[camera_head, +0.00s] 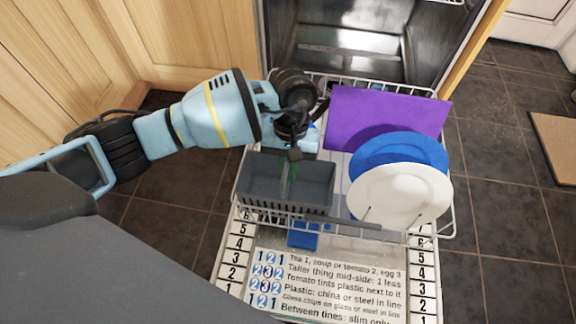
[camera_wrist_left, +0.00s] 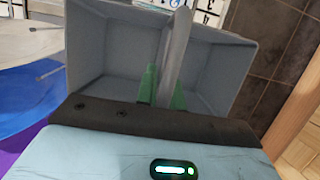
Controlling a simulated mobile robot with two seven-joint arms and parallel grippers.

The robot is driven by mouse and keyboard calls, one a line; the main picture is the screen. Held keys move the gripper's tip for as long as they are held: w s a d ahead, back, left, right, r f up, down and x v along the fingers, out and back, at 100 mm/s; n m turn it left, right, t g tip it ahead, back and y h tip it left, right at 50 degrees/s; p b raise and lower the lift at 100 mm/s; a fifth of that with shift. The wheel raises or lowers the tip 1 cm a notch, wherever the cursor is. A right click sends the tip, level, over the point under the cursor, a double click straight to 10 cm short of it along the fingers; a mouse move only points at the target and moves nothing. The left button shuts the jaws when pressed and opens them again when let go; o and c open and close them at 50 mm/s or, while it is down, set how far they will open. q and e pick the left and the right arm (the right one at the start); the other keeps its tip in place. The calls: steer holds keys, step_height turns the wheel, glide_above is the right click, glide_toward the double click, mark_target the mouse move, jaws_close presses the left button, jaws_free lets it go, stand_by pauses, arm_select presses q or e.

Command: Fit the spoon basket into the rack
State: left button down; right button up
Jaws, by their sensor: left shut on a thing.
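The spoon basket (camera_head: 262,180) is a dark grey box with two open compartments and a divider between them. It is at the left front of the pulled-out dishwasher rack (camera_head: 453,222), and it looks empty. My left gripper (camera_head: 293,156) reaches down from behind and is shut on the basket at its middle divider. In the left wrist view the basket (camera_wrist_left: 88,50) fills the top, with green fingertips (camera_wrist_left: 163,88) on either side of the divider. I cannot tell whether the basket rests on the rack floor. My right gripper is not in view.
A purple board (camera_head: 385,115), a blue plate (camera_head: 430,146) and a white plate (camera_head: 400,194) stand in the rack right of the basket. A blue item (camera_head: 302,236) shows below the basket. The printed door panel (camera_head: 330,280) lies open in front. Wooden cabinets (camera_head: 190,40) stand at left.

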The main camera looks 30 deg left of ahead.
arm_select(q)
steer(key=shift+f+b, duration=0.35)
steer(key=shift+f, duration=1.25)
steer(key=c, duration=1.5)
jaws_free()
steer(key=shift+o, duration=0.3)
steer(key=p+v, duration=0.2)
steer(key=v, duration=0.4)
steer(key=shift+r, duration=0.15)
steer(key=shift+w+a+r+p, duration=0.1)
steer(key=shift+w+r+p, duration=0.25)
steer(key=shift+r, duration=0.35)
steer(key=shift+s, duration=0.1)
